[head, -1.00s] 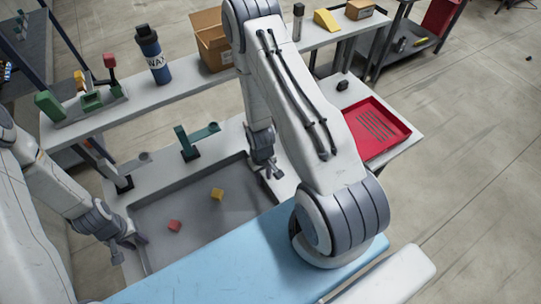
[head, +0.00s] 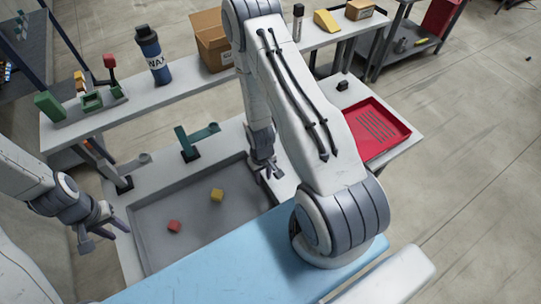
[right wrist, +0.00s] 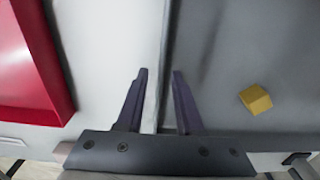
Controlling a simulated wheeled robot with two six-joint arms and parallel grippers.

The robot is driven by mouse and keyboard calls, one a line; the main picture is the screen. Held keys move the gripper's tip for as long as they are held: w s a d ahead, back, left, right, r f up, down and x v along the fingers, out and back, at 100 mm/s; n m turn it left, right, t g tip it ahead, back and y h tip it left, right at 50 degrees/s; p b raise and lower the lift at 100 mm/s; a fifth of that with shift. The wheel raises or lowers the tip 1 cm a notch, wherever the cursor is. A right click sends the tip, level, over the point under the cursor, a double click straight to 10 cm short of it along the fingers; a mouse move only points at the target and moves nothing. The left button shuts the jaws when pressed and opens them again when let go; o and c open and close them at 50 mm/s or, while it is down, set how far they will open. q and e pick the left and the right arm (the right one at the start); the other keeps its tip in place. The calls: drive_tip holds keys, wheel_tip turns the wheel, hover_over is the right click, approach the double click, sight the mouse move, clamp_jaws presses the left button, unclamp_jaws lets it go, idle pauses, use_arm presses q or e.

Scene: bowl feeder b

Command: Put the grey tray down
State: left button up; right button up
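The grey tray (head: 178,204) lies on the light work table, partly hidden behind the blue surface at the front. A red cube (head: 174,226) and a yellow cube (head: 216,195) lie in it. My left gripper (head: 103,231) is open and empty, to the left of the tray and apart from it. My right gripper (head: 270,171) is at the tray's right edge. In the right wrist view its fingers (right wrist: 160,100) are apart on either side of the tray's edge, with a visible gap. The tray (right wrist: 225,55) and yellow cube (right wrist: 256,99) also show there.
A red tray (head: 372,128) sits to the right on the table. Green fixtures (head: 195,142) stand behind the grey tray. A raised shelf holds a blue bottle (head: 153,54) and a cardboard box (head: 212,40). A blue surface (head: 230,255) is in front.

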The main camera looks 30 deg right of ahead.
wheel_tip(320, 180, up, 12)
drive_tip(key=shift+f, duration=0.2)
idle(0.6)
